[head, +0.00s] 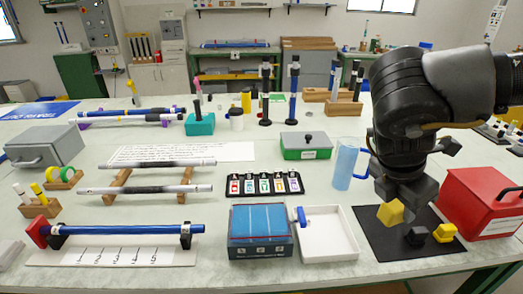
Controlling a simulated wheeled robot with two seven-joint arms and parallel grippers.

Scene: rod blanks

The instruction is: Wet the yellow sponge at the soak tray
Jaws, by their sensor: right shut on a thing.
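My right gripper (398,199) is shut on a yellow sponge block (390,213) and holds it tilted above the left part of the black mat (378,240). A second yellow block (445,233) and a dark block (415,236) lie on the mat, to the right of and below the held sponge in the picture. A shallow white tray (352,247), which looks like the soak tray, stands left of the mat. I cannot tell if it holds water. My left gripper is not in view.
A blue-topped box (260,217) adjoins the tray's left side, with a blue fitting (298,216) between them. A blue jug (346,165) stands behind the tray, close to my arm. A red box (485,203) stands right of the mat. Long rods lie on racks at left.

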